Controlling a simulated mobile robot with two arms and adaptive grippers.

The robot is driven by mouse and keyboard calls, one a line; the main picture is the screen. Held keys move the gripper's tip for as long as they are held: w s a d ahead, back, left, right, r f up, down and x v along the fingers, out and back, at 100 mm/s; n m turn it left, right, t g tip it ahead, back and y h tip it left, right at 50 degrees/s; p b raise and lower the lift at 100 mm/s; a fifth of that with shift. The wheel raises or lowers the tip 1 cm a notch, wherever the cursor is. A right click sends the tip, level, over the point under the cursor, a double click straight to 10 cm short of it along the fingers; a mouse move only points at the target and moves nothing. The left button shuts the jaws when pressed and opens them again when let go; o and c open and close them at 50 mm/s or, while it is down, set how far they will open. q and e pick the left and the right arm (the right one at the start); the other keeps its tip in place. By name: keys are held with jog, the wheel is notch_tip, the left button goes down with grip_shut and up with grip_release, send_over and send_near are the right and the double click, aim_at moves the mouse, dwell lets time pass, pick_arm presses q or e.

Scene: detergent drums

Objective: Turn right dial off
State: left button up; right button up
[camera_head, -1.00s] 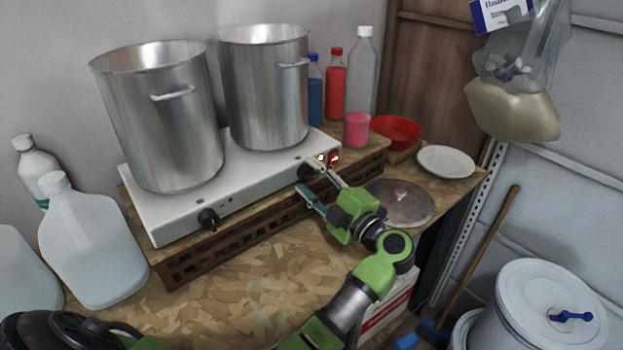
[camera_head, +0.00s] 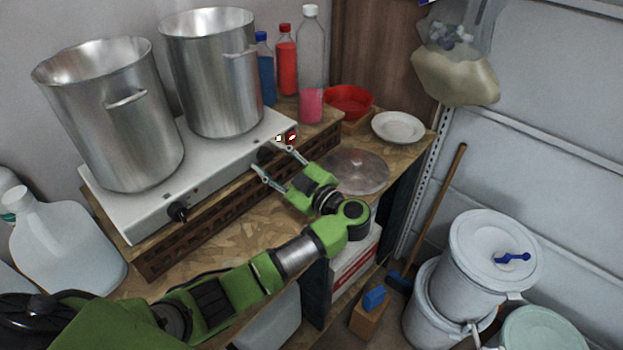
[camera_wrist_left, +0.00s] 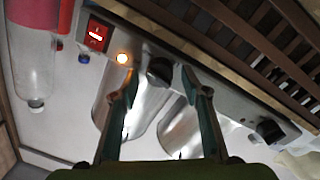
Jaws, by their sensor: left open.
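The white two-burner stove (camera_head: 215,178) has two black dials along its front. The right dial (camera_head: 266,155) is partly hidden by my gripper in the head view; in the left wrist view the right dial (camera_wrist_left: 160,70) appears between my fingertips. The left dial (camera_head: 178,212) also shows in the left wrist view (camera_wrist_left: 268,130). My left gripper (camera_head: 272,159) is open, with its fingers pointing at the right dial. I cannot tell whether they touch it.
Two steel pots (camera_head: 110,115) (camera_head: 212,72) stand on the stove. Bottles (camera_head: 287,62) and a red bowl (camera_head: 349,99) are behind its right end. A glass lid (camera_head: 358,172) lies right of my gripper. A slatted wooden rack (camera_head: 230,200) is under the stove.

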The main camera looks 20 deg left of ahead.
pick_arm(q)
jog(key=b+v, duration=0.4)
jog(key=v, duration=1)
jog(key=shift+w+a+f, duration=0.1)
